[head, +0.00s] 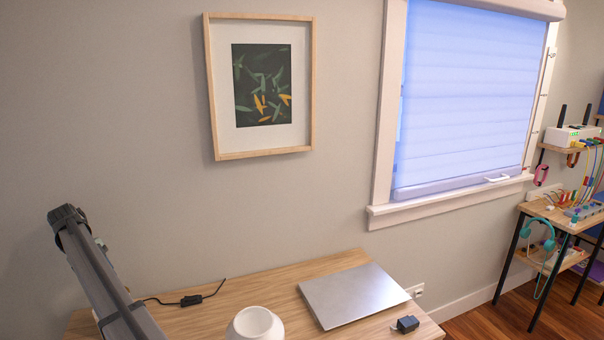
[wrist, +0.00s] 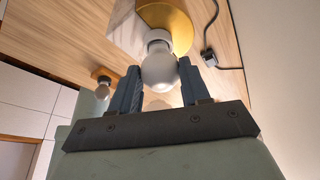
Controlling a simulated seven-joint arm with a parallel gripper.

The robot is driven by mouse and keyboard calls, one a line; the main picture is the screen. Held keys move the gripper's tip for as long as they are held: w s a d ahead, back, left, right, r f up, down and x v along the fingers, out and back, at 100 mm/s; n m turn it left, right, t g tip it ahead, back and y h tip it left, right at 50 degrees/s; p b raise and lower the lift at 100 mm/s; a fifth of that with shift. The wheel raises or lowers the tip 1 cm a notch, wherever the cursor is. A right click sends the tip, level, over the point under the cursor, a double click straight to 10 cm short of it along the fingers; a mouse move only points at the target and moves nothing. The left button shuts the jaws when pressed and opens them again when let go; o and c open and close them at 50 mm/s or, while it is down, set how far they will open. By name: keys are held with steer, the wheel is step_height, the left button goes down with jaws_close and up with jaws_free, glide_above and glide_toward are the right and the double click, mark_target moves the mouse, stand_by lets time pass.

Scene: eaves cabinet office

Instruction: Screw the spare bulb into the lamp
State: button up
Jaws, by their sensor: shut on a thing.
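In the wrist view my gripper (wrist: 158,78) has its two dark fingers on either side of a white round bulb (wrist: 158,68) and is shut on it. The bulb's neck meets the white socket of the lamp (wrist: 178,25), which has a gold-coloured disc and a pale block behind it. How far the thread is in cannot be seen. In the head view my arm hides the lamp, and my fingertips do not show.
The wooden desk (head: 240,290) carries a closed silver laptop (head: 352,294), a dark adapter (head: 406,324) and a white round vessel (head: 255,325) at the front. A black cord with a switch (head: 191,300) runs along the back. The wall stands close behind.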

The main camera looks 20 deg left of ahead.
steer(key=shift+s, duration=0.15)
steer(key=o, duration=1.1)
steer(key=shift+o, duration=0.2)
